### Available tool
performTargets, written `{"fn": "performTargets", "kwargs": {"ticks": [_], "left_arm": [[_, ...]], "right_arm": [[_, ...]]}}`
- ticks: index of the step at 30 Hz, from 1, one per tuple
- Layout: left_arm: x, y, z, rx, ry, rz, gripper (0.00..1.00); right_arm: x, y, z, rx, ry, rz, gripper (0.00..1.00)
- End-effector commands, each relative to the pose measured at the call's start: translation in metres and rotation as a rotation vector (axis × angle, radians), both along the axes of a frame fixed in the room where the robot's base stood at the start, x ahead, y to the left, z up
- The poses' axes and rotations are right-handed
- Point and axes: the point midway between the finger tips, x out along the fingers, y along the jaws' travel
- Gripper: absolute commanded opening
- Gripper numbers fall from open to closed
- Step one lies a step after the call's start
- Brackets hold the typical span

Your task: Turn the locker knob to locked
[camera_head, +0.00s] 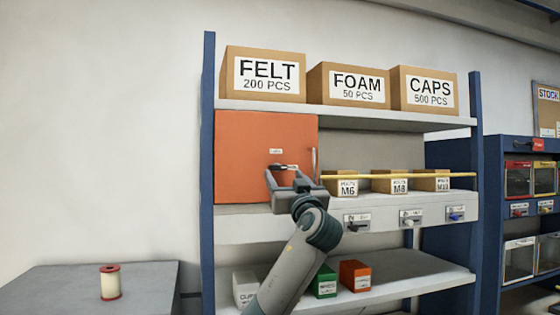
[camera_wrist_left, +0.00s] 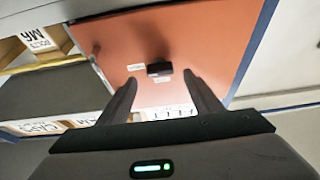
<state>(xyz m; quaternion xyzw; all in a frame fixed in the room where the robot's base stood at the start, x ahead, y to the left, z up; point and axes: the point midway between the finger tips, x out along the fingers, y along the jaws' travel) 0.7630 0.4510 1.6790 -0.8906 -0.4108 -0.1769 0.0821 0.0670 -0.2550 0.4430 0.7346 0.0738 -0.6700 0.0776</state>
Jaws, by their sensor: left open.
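The orange locker (camera_head: 242,145) sits at the left of the shelf rack, its door shut. Its small dark knob (camera_wrist_left: 159,69) stands out from the door face in the left wrist view, with its bar looking roughly sideways there. White labels lie beside the knob. My left gripper (camera_head: 284,173) is in front of the door at the knob. Its fingers are open, and in the left wrist view (camera_wrist_left: 160,79) the knob shows between and just beyond the fingertips, with no clear contact. In the head view the gripper partly hides the knob. My right gripper is out of view.
A vertical handle (camera_head: 314,161) is on the door's right side. A yellow bar (camera_head: 400,176) runs across the small boxes to the right. Large boxes, such as FELT (camera_head: 264,75), stand above. A grey table (camera_head: 60,290) with a spool (camera_head: 110,283) is at left.

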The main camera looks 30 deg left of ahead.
Motion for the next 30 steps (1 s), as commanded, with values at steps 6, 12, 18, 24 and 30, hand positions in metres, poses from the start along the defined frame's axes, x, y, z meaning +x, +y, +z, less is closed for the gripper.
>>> {"fn": "performTargets", "kwargs": {"ticks": [6,12,18,24,30], "left_arm": [[0.019,0.023,0.017,0.0,0.001,0.003,0.59],[0.028,0.033,0.02,-0.001,0.0,0.001,0.59],[0.031,0.036,0.02,-0.001,-0.001,0.0,0.59],[0.031,0.036,0.02,-0.001,-0.001,0.0,0.59],[0.031,0.036,0.02,-0.001,-0.001,0.0,0.18]], "right_arm": [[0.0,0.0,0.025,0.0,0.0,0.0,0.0],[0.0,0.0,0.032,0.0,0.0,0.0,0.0],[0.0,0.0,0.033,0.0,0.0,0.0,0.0],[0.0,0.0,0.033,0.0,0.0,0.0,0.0],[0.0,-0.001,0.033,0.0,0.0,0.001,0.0]]}}
